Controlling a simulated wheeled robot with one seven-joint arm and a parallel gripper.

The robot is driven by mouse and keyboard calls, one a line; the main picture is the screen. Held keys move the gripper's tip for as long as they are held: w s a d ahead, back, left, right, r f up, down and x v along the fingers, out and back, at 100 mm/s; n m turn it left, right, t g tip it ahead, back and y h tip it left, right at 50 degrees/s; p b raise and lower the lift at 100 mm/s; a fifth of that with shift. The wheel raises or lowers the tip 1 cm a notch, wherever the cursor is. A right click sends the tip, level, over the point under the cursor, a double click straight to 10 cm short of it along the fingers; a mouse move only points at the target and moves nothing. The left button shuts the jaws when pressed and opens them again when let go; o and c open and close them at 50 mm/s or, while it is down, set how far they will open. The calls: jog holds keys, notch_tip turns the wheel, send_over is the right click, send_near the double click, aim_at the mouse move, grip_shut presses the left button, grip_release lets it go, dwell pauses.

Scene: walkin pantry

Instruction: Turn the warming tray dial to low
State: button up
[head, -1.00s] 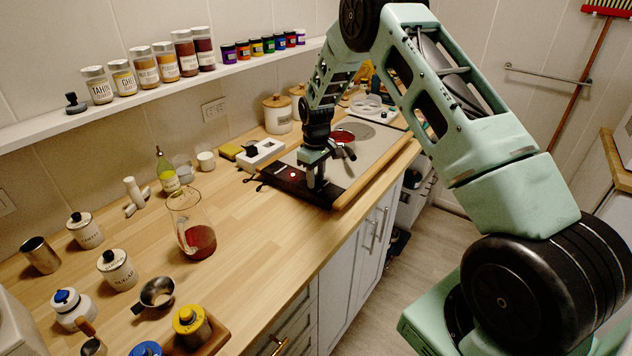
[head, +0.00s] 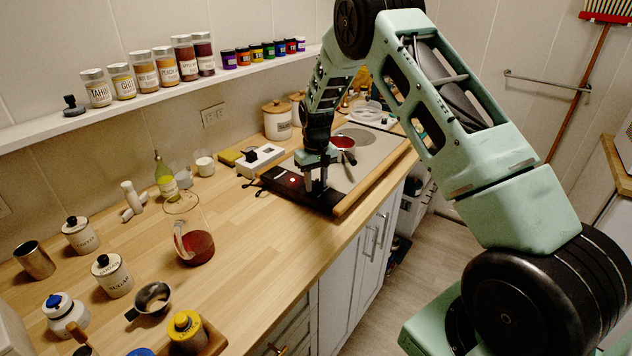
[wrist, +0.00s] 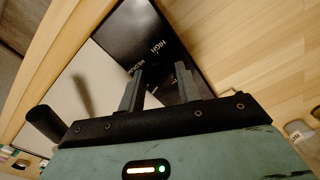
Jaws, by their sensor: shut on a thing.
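The warming tray (head: 372,166) lies on the counter with a pale top and a black control panel (head: 330,204) along its near end. A small red light (head: 291,180) glows on the panel. My gripper (head: 316,187) points down at the panel. In the wrist view its fingers (wrist: 160,92) are closed around the dark dial (wrist: 162,94), which they largely hide. White lettering beside the dial reads HIGH and, partly covered, MEDIUM. The dial's pointer and the LOW mark cannot be made out.
A small pan with red contents (head: 342,142) sits on the tray, its handle near my gripper. A white box with a black knob (head: 262,160) stands left of the panel. A glass jug of red liquid (head: 194,245) is nearer. The counter between jug and panel is clear.

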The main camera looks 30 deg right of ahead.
aim_at(316, 181)
jog(key=o, duration=1)
notch_tip(316, 181, up, 18)
jog(key=b, duration=0.3)
jog(key=shift+f+b, duration=0.25)
jog(key=shift+b, duration=0.15)
